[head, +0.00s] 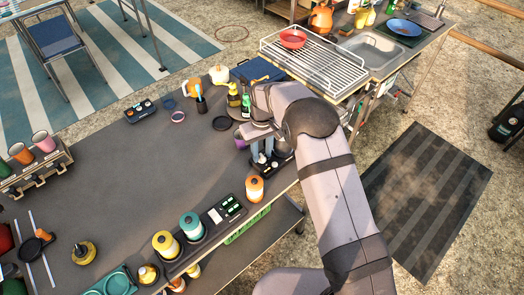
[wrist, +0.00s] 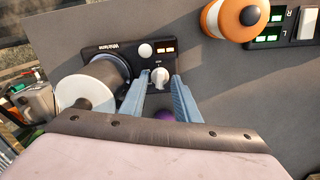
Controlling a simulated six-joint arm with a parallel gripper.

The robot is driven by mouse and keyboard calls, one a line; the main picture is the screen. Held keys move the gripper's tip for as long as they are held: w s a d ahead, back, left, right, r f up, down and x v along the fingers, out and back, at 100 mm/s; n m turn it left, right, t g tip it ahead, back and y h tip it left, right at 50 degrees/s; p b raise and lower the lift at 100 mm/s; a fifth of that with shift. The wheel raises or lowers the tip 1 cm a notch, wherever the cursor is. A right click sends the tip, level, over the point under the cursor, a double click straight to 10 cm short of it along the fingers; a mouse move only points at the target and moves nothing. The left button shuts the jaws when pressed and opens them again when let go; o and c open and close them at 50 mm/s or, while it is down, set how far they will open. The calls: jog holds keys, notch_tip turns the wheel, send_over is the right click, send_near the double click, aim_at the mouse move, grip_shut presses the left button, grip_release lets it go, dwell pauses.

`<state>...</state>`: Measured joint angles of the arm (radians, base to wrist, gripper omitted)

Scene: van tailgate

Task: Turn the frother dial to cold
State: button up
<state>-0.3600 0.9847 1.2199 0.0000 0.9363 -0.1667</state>
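The frother (wrist: 110,50) is a black base with faint lettering, a white round button (wrist: 145,50) and orange lights. Its white dial (wrist: 159,77) faces up on the base, with a small pointed end towards the bottom of the wrist view. My gripper (wrist: 160,80) is open, its two blue-grey fingers on either side of the dial, with a narrow gap visible on each side. In the head view the frother base (head: 284,161) sits near the table's edge, partly hidden under my gripper (head: 263,152). I cannot read the dial's setting.
A dark cylinder with a white top (wrist: 85,93) stands on the frother, close to my left finger. An orange and white canister (head: 254,188) is nearby, beside a switch panel (head: 225,209). Bottles (head: 246,105) stand behind. The table's middle is clear.

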grip_shut()
jog(key=shift+m, duration=0.4)
jog(key=m+b, duration=0.1)
jog(key=m, duration=0.2)
jog(key=m+b, duration=0.1)
jog(key=m, duration=0.4)
jog(key=shift+m, duration=0.3)
dwell(0.4)
grip_release()
